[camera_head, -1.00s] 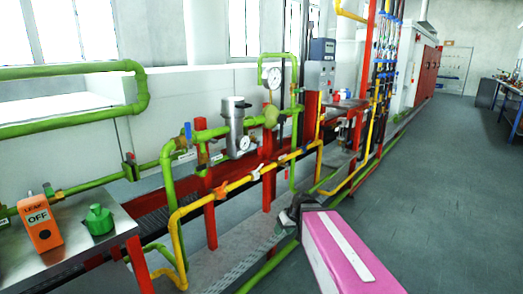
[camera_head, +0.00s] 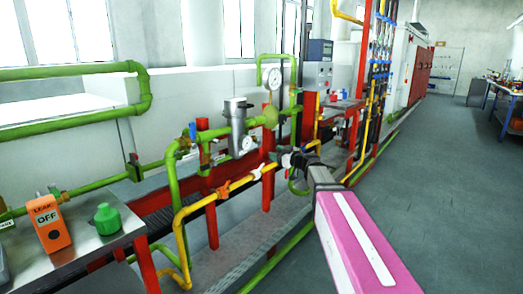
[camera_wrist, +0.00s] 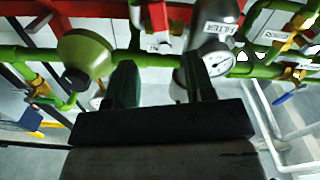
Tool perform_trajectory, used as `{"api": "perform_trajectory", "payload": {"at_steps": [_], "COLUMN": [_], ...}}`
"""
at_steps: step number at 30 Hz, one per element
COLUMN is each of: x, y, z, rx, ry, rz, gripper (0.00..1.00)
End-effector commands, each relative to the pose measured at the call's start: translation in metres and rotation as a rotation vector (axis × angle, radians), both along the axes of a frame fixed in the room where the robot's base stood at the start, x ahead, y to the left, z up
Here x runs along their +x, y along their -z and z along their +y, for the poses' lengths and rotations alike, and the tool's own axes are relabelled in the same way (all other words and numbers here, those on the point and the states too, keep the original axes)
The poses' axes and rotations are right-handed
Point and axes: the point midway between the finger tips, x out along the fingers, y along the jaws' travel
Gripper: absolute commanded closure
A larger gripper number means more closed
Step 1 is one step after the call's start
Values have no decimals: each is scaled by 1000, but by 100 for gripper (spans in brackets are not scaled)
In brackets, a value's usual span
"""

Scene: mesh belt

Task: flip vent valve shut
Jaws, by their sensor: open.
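My gripper (camera_head: 290,158) is raised just right of the red post, near the yellow pipe (camera_head: 238,184). In the wrist view my gripper (camera_wrist: 160,80) has two dark green fingers spread apart, with nothing clearly held. On the yellow pipe are a valve with a white handle (camera_head: 257,172) and one with an orange handle (camera_head: 222,191). A blue-handled valve (camera_head: 192,131) sits on the green pipework. I cannot read which valve is the vent valve. Pale parts behind the fingers are partly hidden in the wrist view.
A grey filter cylinder (camera_head: 238,118) with a gauge (camera_head: 248,143) and a larger gauge (camera_head: 272,77) stand close by. The floor (camera_head: 440,180) at right is clear.

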Motion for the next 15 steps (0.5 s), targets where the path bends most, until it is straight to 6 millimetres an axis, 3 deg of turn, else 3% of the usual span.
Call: {"api": "perform_trajectory", "payload": {"at_steps": [15], "x": [53], "y": [1], "z": [66], "rx": [-1], "ry": [-2], "rz": [3], "gripper": [51]}}
